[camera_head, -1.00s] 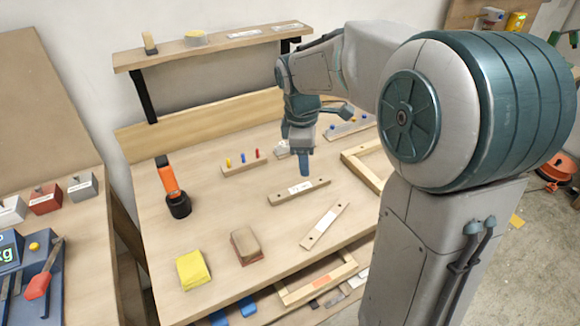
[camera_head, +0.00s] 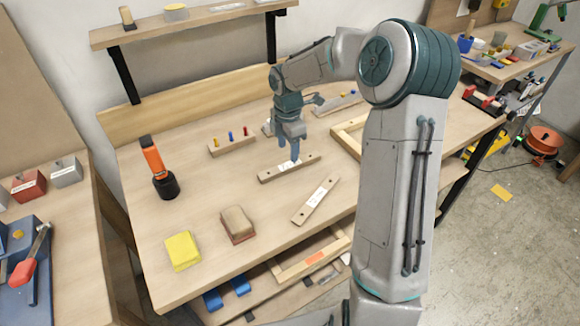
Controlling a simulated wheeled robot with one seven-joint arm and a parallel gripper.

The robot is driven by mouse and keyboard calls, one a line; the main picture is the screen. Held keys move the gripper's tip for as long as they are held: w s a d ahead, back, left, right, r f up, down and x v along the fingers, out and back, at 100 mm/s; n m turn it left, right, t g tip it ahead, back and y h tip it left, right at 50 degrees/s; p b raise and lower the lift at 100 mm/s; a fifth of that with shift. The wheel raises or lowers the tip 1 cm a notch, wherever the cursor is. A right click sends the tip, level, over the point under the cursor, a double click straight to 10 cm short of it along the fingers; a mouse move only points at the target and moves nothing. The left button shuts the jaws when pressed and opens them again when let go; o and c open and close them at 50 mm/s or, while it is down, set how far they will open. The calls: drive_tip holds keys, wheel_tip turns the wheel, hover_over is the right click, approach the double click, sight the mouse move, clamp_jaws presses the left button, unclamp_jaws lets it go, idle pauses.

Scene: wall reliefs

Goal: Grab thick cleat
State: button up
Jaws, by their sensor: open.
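Two wooden strips with white labels and dark holes lie on the workbench. The strip farther back (camera_head: 272,175) looks thicker and lies nearly level across the picture. The nearer strip (camera_head: 313,203) looks flatter and lies slanted. The label text is too small to read. My gripper (camera_head: 291,157) points down at the middle of the thicker strip, with its blue-grey fingers open and partly hiding that strip. I cannot tell whether the fingers touch it.
Behind the strip stands a peg block (camera_head: 232,147) with coloured pegs. A wooden frame (camera_head: 350,143) lies to the right. An orange-and-black tool (camera_head: 158,165), a yellow pad (camera_head: 183,251) and a brown block (camera_head: 238,224) stand to the left and front. A shelf (camera_head: 200,22) hangs above.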

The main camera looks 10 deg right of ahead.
sight(290, 164)
drive_tip(key=f, duration=0.5)
drive_tip(key=shift+s+d+f, duration=0.15)
drive_tip(key=shift+d+f, duration=0.1)
drive_tip(key=shift+f, duration=0.15)
clamp_jaws()
